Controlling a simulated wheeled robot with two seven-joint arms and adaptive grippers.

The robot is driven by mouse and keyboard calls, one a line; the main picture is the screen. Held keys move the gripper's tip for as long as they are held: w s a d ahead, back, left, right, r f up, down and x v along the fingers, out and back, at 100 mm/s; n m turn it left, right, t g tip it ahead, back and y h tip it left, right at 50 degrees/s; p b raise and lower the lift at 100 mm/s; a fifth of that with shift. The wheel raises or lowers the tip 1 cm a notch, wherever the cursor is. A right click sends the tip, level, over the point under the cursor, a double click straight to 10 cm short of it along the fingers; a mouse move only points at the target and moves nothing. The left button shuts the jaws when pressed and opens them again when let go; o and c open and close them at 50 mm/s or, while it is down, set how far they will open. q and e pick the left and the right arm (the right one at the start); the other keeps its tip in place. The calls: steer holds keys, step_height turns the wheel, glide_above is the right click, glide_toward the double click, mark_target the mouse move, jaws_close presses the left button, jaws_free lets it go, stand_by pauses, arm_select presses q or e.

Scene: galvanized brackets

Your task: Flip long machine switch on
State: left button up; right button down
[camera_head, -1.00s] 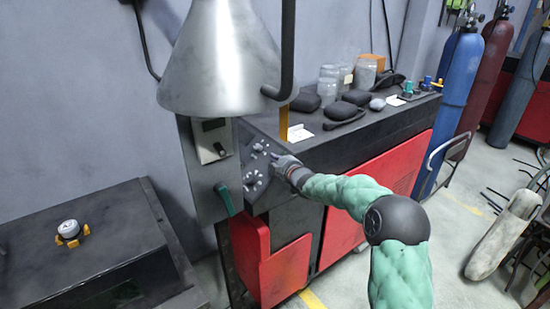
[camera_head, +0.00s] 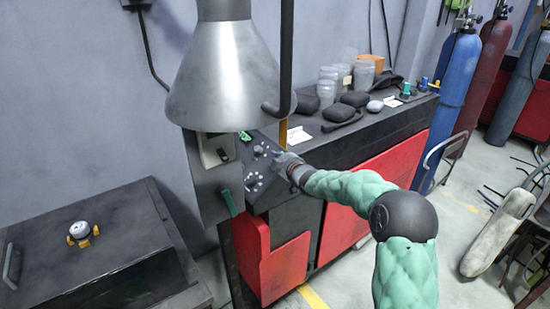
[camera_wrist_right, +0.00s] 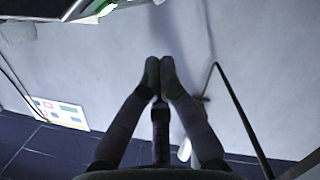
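The long black and red machine (camera_head: 375,130) runs along the wall. Its near end has a sloped dark control panel (camera_head: 262,183) with several small knobs and switches. Which of them is the long machine's switch is too small to tell. My right gripper (camera_head: 277,155) is at the panel's right edge, fingers pointing toward the knobs; whether it touches one cannot be told. In the right wrist view its two fingertips (camera_wrist_right: 160,70) meet, with nothing visible between them. My left gripper is not in view.
A grey box (camera_head: 212,165) with a dark switch and green handle (camera_head: 228,202) stands left of the panel. A metal cone hood (camera_head: 228,80) hangs above. A dark bench (camera_head: 110,255) stands left.

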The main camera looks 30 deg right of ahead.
steer(key=v, duration=0.7)
steer(key=shift+d+p, duration=0.15)
steer(key=shift+p, duration=0.3)
steer(key=shift+f, duration=0.1)
